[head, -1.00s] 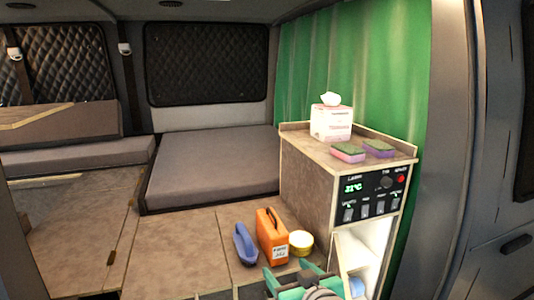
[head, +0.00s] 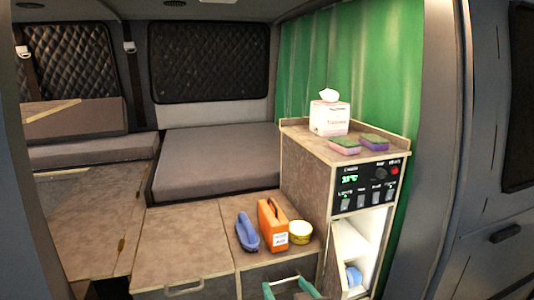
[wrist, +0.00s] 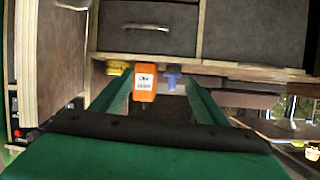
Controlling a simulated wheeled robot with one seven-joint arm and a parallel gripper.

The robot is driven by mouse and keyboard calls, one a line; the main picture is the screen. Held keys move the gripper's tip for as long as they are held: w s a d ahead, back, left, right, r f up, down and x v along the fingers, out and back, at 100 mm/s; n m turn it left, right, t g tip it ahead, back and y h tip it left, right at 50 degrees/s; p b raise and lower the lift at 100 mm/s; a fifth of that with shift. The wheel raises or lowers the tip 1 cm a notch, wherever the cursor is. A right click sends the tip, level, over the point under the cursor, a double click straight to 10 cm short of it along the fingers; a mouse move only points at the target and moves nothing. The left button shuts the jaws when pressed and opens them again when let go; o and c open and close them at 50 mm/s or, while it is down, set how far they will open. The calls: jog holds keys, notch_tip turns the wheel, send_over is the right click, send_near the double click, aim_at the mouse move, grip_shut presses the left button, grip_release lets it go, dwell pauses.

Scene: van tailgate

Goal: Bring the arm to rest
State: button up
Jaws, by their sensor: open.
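My gripper (head: 292,289) shows at the bottom edge of the head view, in front of the low cabinet. Its green fingers are apart, and nothing is between them. The rest of the arm is out of the head view. In the wrist view the gripper (wrist: 160,98) has its two green fingers spread, pointing toward the cabinet. An orange case (wrist: 145,80), a yellow tub (wrist: 117,68) and a blue object (wrist: 173,77) appear beyond the fingers.
The orange case (head: 271,225), blue object (head: 247,232) and yellow-sided tub (head: 299,232) stand on the low cabinet top (head: 180,240). A taller cabinet (head: 305,190) at right carries a tissue box (head: 329,118) and two sponges (head: 344,146) (head: 374,142). The van's door frame edges the right.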

jog(key=s+f+m+h, duration=0.2)
jog(key=s+f, duration=0.5)
jog(key=f, duration=0.3)
jog(key=s+f+m+h, duration=0.1)
jog(key=s+f+h, duration=0.1)
jog(key=s+f, duration=0.7)
jog(key=s+a+t, duration=0.1)
jog(key=s+a, duration=0.1)
jog(key=s, duration=0.9)
jog(key=s+a+f+t, duration=0.1)
jog(key=s+a, duration=0.2)
jog(key=s, duration=0.9)
jog(key=shift+f+n, duration=0.15)
jog(key=shift+n, duration=0.25)
jog(key=c, duration=0.9)
jog(key=shift+d, duration=0.1)
